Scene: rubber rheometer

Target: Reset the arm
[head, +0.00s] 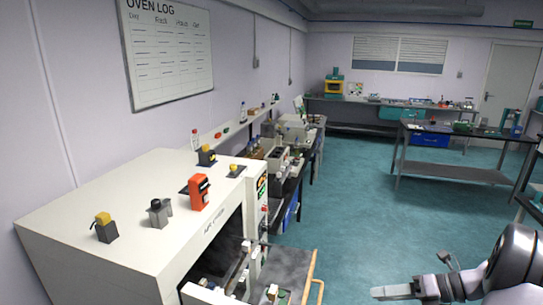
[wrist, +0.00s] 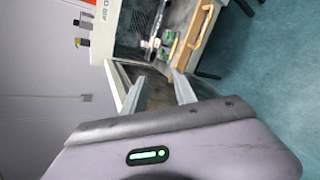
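My arm shows at the lower right of the head view, with my gripper (head: 385,292) pointing left over the floor, to the right of the white oven. In the wrist view the two fingers of my gripper (wrist: 163,92) stand apart with nothing between them. Beyond them the open oven front (wrist: 135,35) shows at a distance. Neither view shows the gripper touching anything.
The white oven (head: 110,200) stands open at left, with an orange device (head: 199,192) and several small items on top. A tray with a wooden edge (head: 309,280) juts from its front. A bench (head: 440,172) stands farther right. The teal floor (head: 360,225) between is clear.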

